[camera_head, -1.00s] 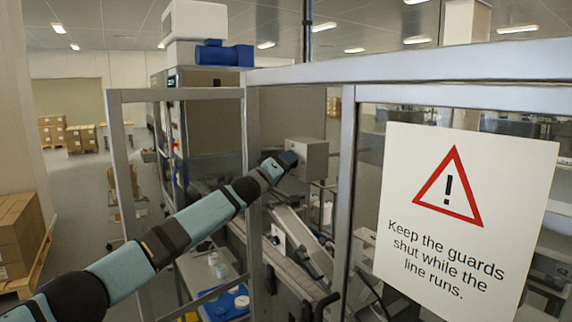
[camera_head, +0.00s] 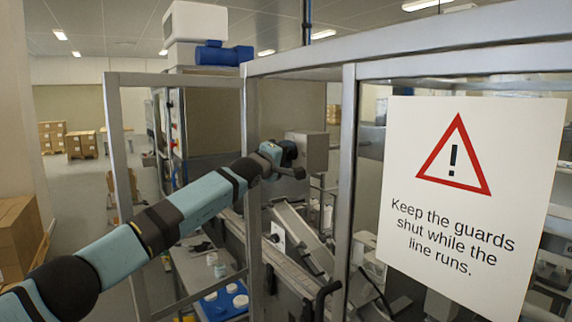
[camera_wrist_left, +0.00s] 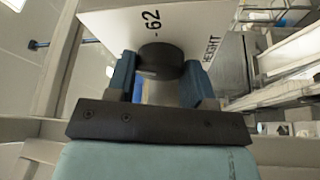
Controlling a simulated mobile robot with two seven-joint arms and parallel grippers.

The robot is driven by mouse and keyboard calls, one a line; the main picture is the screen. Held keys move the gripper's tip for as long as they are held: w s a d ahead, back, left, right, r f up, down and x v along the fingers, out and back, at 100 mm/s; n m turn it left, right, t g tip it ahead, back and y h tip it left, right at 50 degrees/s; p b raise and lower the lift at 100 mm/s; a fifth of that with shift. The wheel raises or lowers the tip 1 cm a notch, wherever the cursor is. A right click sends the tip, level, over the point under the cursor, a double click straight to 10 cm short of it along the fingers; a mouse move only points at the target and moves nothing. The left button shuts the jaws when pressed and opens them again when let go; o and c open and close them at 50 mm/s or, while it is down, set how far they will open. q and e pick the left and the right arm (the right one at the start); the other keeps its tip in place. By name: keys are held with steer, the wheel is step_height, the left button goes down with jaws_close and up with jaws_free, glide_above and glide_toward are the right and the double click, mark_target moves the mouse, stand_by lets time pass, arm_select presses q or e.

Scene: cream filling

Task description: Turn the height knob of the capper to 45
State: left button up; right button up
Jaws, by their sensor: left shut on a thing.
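The capper's height knob (camera_wrist_left: 160,60) is a dark round knob on the face of a light grey box, the capper head (camera_head: 310,153). In the left wrist view the face is marked "62" above the knob and "HEIGHT" at its right. My left gripper (camera_wrist_left: 161,75) has its two blue fingers on either side of the knob and is shut on it. In the head view the left gripper (camera_head: 290,157) is at the box's left side, and the knob is hidden there. My right gripper is not in view.
A metal guard frame (camera_head: 348,190) with clear panels stands in front of the line; my left arm reaches in at its left. A warning sign (camera_head: 470,240) hangs on the right panel. A blue tray (camera_head: 215,308) with white round pieces lies below the arm.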

arm_select(q)
steer(key=shift+n+y+b, duration=0.4)
steer(key=shift+n+b, duration=0.5)
steer(key=shift+n, duration=0.2)
steer(key=o, duration=0.9)
steer(key=shift+o, duration=0.2)
